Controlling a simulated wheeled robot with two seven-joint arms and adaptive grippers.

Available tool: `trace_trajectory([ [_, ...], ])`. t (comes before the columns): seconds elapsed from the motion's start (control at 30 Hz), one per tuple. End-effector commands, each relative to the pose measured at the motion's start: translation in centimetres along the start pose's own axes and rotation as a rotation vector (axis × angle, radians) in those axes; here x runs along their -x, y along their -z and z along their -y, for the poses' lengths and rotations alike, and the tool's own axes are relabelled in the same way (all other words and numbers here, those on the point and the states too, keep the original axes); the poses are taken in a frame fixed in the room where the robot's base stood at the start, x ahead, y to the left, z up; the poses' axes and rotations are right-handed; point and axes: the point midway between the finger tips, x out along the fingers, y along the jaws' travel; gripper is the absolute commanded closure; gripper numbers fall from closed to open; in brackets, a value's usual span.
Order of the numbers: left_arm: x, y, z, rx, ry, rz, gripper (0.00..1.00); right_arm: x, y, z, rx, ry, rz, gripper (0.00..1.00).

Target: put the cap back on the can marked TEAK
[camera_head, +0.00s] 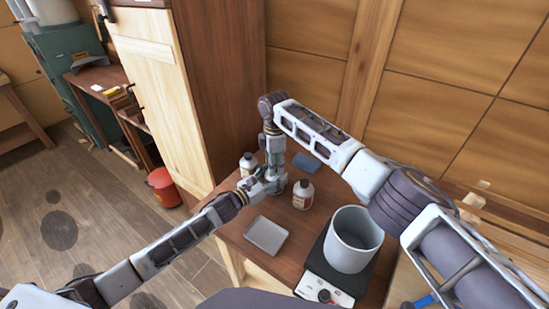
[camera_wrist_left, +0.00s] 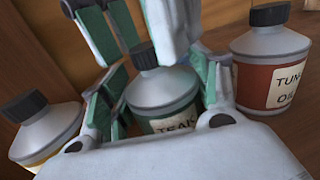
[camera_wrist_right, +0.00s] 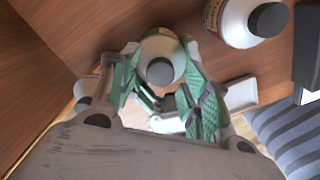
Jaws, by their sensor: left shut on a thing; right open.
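The TEAK can (camera_wrist_left: 160,100) has a green label and stands between the fingers of my left gripper (camera_wrist_left: 158,105), which is shut on it. A dark cap (camera_wrist_left: 144,56) sits on top of the can; I cannot tell how tightly. From above, the cap also shows in the right wrist view (camera_wrist_right: 160,71). My right gripper (camera_wrist_right: 163,85) is open, pointing down over the can, with its fingers on either side of the cap. In the head view, my left gripper (camera_head: 264,186) and my right gripper (camera_head: 276,177) meet and hide most of the can.
The TUNG OIL can (camera_head: 303,196) stands close to the right. A yellow-labelled can (camera_wrist_left: 45,130) stands on the other side. A grey tray (camera_head: 267,235) lies in front, and a pot (camera_head: 352,245) stands on a hotplate (camera_head: 318,283). A blue pad (camera_head: 307,163) lies behind.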

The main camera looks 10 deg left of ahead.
Motion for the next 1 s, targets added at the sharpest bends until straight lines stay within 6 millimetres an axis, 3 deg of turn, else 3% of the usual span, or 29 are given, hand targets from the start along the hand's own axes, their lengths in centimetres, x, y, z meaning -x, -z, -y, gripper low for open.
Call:
trace_trajectory([
  [0.4,0.00,0.01,0.02,0.000,0.000,0.000,1.00,-0.52,0.02,0.02,0.001,0.000,0.000,0.53],
  [0.77,0.00,0.01,0.02,0.000,0.000,0.000,1.00,-0.50,0.02,0.00,0.001,0.000,0.000,0.97],
  [0.83,0.00,0.01,0.02,0.000,0.000,0.000,1.00,-0.50,0.02,0.00,0.001,0.000,0.000,1.00],
  [0.87,0.00,0.01,0.02,0.000,0.000,0.000,1.00,-0.49,0.01,0.00,0.000,-0.001,0.000,0.70],
  [1.0,0.00,0.01,0.03,0.000,0.000,0.000,1.00,-0.49,0.01,0.00,0.000,0.000,0.000,0.52],
])
